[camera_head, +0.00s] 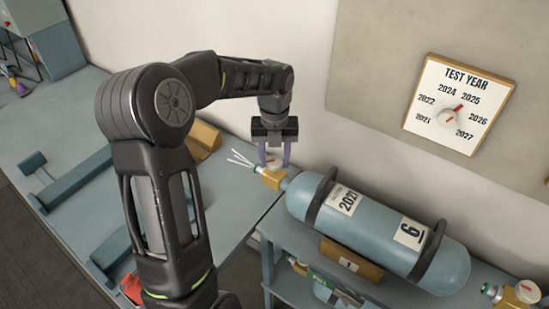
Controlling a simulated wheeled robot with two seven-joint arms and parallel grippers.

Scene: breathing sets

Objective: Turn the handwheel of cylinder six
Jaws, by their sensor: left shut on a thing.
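Cylinder six (375,229), a blue-grey tank with a "6" label and a "2027" label, lies on its side on a blue stand at the right. Its brass valve (271,178) points left toward the wall side of the bench. The handwheel (273,162), pale with a reddish mark, sits on top of that valve. My left gripper (274,158) reaches down over it from above, its purple fingers on either side of the handwheel and shut on it. The fingers partly hide the handwheel. My right gripper is not in view.
A test year dial board (461,106) hangs on the wall, its pointer near 2025. Another cylinder (335,290) lies below cylinder six. A further brass valve with a pale handwheel (527,291) is at the lower right. Blue cradles (75,182) stand on the bench at left.

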